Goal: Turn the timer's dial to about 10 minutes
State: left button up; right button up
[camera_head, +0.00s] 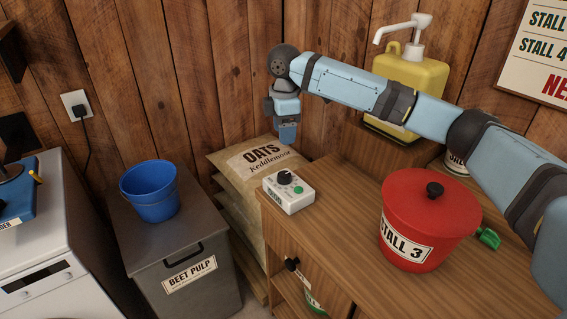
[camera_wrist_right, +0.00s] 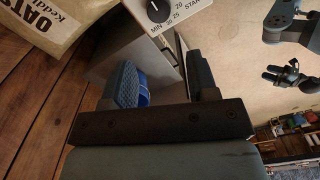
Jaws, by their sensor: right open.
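The timer (camera_head: 289,192) is a small white box with a black dial (camera_head: 284,177) and a green button, sitting on the near-left corner of the wooden cabinet top. In the right wrist view the timer (camera_wrist_right: 175,24) shows at the top edge, partly cut off, with its dial (camera_wrist_right: 158,10) and printed minute marks. My right gripper (camera_head: 287,135) hangs in the air above and behind the timer, apart from it. In the wrist view its two fingers (camera_wrist_right: 164,80) are spread with nothing between them. My left gripper is not seen in the head view.
A red lidded pot (camera_head: 408,257) stands right of the timer on the cabinet top (camera_head: 338,239). Oats sacks (camera_head: 264,158) are stacked behind and left. A yellow pump jug (camera_head: 412,75) stands at the back. A blue bucket (camera_head: 150,195) sits on the grey bin (camera_head: 188,238).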

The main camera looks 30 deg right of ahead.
aim_at(284, 174)
notch_tip(284, 174, down, 14)
jog(key=shift+r+b, duration=0.2)
jog(key=shift+b, duration=0.9)
jog(key=c, duration=0.6)
